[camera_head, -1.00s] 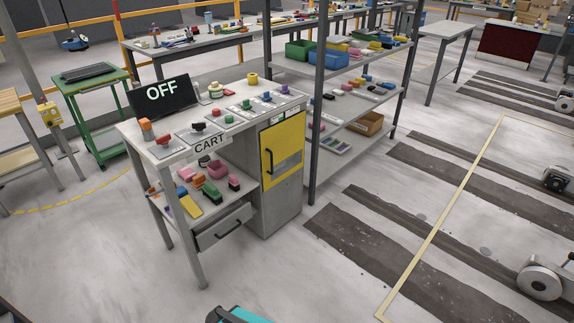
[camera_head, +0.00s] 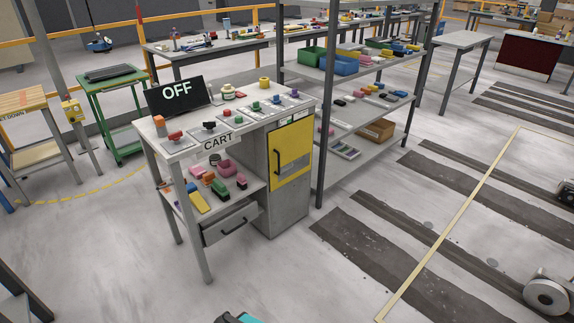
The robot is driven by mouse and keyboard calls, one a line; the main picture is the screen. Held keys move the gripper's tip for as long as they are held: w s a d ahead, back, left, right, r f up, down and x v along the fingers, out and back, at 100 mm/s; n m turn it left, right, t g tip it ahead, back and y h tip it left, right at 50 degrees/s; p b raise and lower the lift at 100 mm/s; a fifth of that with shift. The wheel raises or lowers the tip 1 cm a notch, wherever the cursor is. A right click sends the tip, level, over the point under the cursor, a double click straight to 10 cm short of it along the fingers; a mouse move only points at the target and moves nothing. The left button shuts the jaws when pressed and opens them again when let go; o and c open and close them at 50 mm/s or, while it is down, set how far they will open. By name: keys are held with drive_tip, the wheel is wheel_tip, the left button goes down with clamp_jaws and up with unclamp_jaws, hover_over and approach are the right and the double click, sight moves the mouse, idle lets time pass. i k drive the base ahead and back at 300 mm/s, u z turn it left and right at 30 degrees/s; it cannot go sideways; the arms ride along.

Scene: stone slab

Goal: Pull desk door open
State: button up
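The desk (camera_head: 185,149) labelled CART stands left of the middle, with buttons on its top and an OFF screen. Its yellow door (camera_head: 291,153) is on the front of the grey cabinet at the desk's right end. The door looks closed. It has a dark vertical handle (camera_head: 278,163) on its left side. A drawer (camera_head: 230,223) with a dark handle sits below the desk's lower shelf. A teal and black part, probably mine, shows at the bottom edge. My gripper's fingers are not visible.
A tall shelf rack (camera_head: 352,118) with bins stands right behind the desk. A green table (camera_head: 112,88) is at the left. The floor (camera_head: 330,285) in front of the desk is clear. A wheeled machine (camera_head: 548,292) is at the lower right.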

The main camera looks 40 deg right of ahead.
sight(287, 144)
drive_tip(key=u, duration=0.1)
drive_tip(key=i, duration=0.95)
drive_tip(key=z, duration=0.05)
